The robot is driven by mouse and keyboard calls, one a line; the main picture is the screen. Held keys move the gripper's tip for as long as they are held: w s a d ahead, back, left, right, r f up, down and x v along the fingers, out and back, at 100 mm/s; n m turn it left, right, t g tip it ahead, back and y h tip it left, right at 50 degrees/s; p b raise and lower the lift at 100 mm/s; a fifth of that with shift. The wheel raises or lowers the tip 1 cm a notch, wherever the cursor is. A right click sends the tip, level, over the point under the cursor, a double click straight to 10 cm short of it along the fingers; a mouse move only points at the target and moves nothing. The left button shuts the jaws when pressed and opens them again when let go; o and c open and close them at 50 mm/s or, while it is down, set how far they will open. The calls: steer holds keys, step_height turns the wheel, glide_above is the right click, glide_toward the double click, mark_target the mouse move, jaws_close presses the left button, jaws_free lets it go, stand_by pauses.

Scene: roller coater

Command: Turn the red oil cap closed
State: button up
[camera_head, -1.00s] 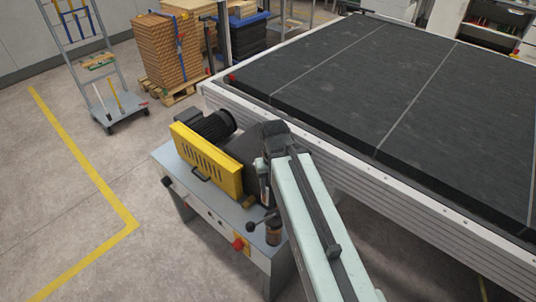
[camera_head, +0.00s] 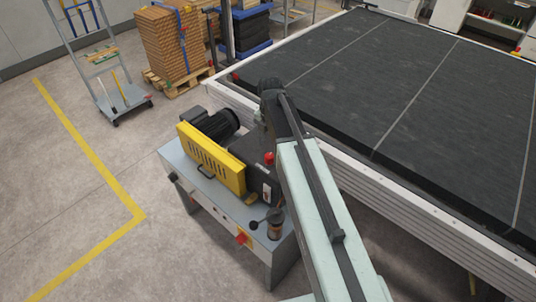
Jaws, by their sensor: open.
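A small red cap (camera_head: 269,158) shows on top of the dark gear housing (camera_head: 262,176), just left of my pale green arm. I take it to be the oil cap; how far it is turned is too small to tell. My arm rises from the bottom of the picture to a dark joint above and behind the cap. A small grey part of my arm hangs just left of that joint. My gripper's fingers are hidden behind my arm, so their distance from the cap cannot be seen.
A yellow guard (camera_head: 210,160) and a black motor (camera_head: 214,122) stand left of the housing on a grey bench (camera_head: 190,180). A red button (camera_head: 241,238) and a dark jar-like part (camera_head: 275,225) are at the front. A large black conveyor bed (camera_head: 400,90) lies right.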

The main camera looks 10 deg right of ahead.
mark_target(269, 155)
step_height(269, 155, down, 8)
steer(key=b, duration=0.7)
steer(key=shift+b, duration=0.4)
steer(key=shift+r, duration=0.1)
jaws_close()
